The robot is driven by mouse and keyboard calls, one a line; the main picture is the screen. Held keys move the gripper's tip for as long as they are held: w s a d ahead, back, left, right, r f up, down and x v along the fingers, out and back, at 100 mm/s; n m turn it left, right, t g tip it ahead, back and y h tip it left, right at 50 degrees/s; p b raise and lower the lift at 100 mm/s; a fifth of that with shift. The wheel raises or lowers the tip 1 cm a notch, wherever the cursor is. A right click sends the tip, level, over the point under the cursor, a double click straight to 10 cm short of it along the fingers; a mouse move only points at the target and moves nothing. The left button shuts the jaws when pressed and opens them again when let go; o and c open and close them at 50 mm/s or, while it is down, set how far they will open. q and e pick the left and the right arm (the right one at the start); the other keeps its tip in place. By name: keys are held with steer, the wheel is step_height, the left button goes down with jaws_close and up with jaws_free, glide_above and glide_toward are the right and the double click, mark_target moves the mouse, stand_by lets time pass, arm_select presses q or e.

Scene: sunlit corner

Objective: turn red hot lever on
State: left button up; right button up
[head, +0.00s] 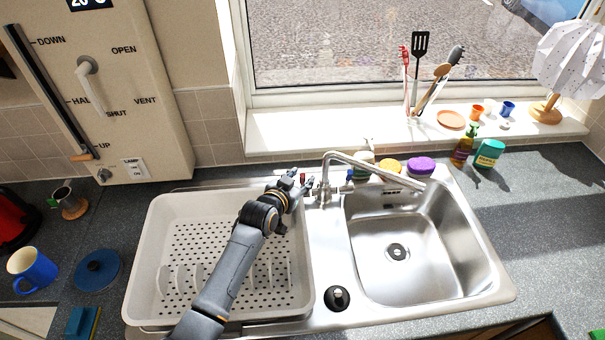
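The metal tap (326,178) stands at the back of the sink, its spout reaching right over the basin. A small bit of red, the hot lever (302,175), shows on the tap's left side, mostly covered by my gripper. The blue lever (350,174) shows on the tap's right side. My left gripper (300,178) is at the red lever, its fingers apart with the red between or just behind them. Whether it touches the lever I cannot tell. My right gripper is not in view.
My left arm crosses above the white drying rack (140,265). The steel sink basin (375,270) is empty. A soap bottle (463,148) and a teal container (489,153) stand at right.

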arm_select(q)
steer(key=shift+x, duration=0.95)
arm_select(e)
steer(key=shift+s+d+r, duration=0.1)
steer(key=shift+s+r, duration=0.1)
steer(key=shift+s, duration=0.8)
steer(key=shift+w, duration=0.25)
arm_select(q)
jaws_close()
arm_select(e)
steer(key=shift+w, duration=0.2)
